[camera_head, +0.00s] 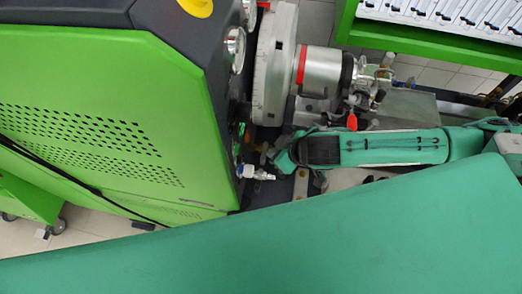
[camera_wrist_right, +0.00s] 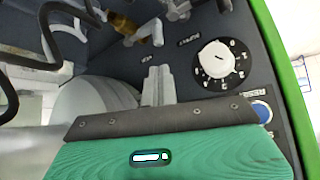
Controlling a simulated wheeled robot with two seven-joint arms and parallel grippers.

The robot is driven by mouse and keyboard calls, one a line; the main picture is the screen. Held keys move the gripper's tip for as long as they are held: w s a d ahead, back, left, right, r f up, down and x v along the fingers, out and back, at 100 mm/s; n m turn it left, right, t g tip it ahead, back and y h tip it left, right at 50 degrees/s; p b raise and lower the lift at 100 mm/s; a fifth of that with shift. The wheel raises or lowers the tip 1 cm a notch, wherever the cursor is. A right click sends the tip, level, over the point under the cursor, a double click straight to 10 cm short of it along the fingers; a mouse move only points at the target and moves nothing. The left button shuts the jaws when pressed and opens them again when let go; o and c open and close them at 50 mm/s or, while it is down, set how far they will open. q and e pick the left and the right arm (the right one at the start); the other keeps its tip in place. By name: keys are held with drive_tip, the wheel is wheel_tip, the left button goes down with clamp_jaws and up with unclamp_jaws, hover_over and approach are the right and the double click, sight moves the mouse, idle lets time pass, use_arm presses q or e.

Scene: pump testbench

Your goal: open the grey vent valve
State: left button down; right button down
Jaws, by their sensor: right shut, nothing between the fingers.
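In the right wrist view a grey-silver valve with a lever-like part (camera_wrist_right: 150,33) shows beside a brass fitting (camera_wrist_right: 122,21), beyond the fingertips. My right gripper also shows in the wrist view (camera_wrist_right: 158,80); its fingers are together, empty and apart from the valve. I cannot tell the valve's position or read a label that marks it as the vent valve. My left gripper is not in view.
The green machine (camera_head: 110,115) fills the left. A white numbered dial (camera_wrist_right: 221,59) and a blue button (camera_wrist_right: 262,111) sit on its panel near the fingers. A silver motor with a red band (camera_head: 323,68) and a red-handled valve (camera_head: 352,122) lie above my arm. Dark hoses (camera_wrist_right: 58,35) curve at left.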

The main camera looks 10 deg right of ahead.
sight(263, 152)
drive_tip(key=p+x, duration=0.2)
drive_tip(key=x, duration=0.4)
drive_tip(key=shift+w+a, duration=0.1)
drive_tip(key=shift+w, duration=0.05)
drive_tip(key=shift+w+a+f, duration=0.25)
drive_tip(key=shift+f, duration=0.35)
drive_tip(key=shift+d, duration=0.15)
